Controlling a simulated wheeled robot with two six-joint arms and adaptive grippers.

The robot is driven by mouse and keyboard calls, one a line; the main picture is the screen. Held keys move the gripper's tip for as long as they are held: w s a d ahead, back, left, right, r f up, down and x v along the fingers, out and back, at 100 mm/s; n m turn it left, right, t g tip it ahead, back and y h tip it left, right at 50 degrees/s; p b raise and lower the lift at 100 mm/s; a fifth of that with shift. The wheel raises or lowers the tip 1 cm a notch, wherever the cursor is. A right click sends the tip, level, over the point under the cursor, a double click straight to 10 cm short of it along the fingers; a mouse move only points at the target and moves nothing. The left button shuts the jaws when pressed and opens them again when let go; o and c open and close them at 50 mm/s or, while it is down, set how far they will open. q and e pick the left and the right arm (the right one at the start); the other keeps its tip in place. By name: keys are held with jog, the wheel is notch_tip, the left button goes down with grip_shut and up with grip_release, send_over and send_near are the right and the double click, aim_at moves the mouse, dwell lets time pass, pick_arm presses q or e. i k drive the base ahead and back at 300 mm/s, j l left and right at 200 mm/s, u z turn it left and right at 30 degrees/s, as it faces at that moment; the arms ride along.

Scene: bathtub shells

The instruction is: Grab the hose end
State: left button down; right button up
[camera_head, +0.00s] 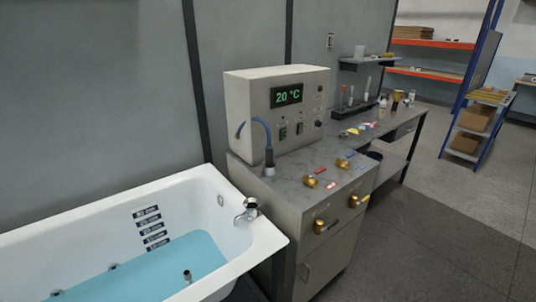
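A blue hose (257,122) comes out of the side of a beige control box (250,100) and arches over. Its dark grey hose end (269,160) points down and stands on or just above the grey marble-look counter (300,168), near the box's front corner. I cannot tell whether it sits in a holder. Neither of my grippers is in view.
A white bathtub (262,244) with blue water and a chrome tap (248,209) adjoins the counter. Brass valves (311,181) are on the counter's top and front. A further bench (400,125) holds small items. A blue shelf rack (470,130) stands right, beyond open floor.

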aim_at(269, 149)
jog(key=u, duration=0.35)
jog(key=i+l+u, duration=0.1)
jog(key=l+u, duration=1.15)
